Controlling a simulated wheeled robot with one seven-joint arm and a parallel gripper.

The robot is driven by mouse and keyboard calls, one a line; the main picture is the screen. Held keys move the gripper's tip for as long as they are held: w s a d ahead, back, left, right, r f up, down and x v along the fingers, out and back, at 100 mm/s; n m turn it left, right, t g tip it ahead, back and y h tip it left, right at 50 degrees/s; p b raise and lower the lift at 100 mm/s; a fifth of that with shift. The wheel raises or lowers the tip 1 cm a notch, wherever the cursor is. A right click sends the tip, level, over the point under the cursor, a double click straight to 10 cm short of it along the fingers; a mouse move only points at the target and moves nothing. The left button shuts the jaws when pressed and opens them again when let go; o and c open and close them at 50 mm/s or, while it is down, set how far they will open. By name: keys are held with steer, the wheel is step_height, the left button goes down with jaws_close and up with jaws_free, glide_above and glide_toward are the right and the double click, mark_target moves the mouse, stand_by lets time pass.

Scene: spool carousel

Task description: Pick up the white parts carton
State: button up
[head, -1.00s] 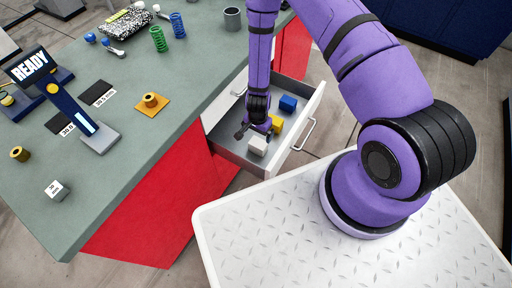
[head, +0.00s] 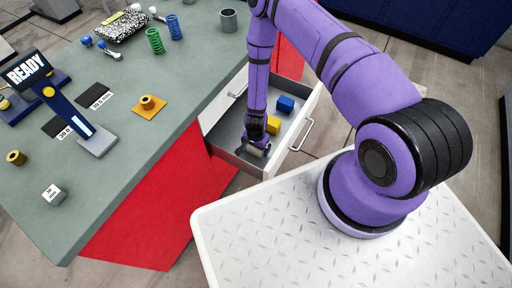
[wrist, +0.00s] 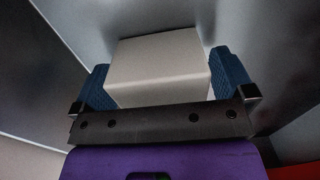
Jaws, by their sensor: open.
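The white parts carton (wrist: 158,65) sits in the open drawer (head: 229,133) and fills the middle of the wrist view. My gripper (wrist: 166,82) is open, with one blue finger pad on the carton's left and one on its right. Whether the pads touch the carton I cannot tell. In the head view my gripper (head: 255,146) is low in the drawer's near end and mostly hides the carton.
A yellow block (head: 273,126) and a blue block (head: 286,104) lie in the drawer beyond my gripper. The drawer's walls and its handle (head: 302,134) are close by. The grey-green workbench (head: 150,150) stands to the left.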

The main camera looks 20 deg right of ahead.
steer(key=shift+f, duration=0.25)
steer(key=c, duration=0.9)
steer(key=shift+r, duration=0.1)
steer(key=shift+c, duration=0.2)
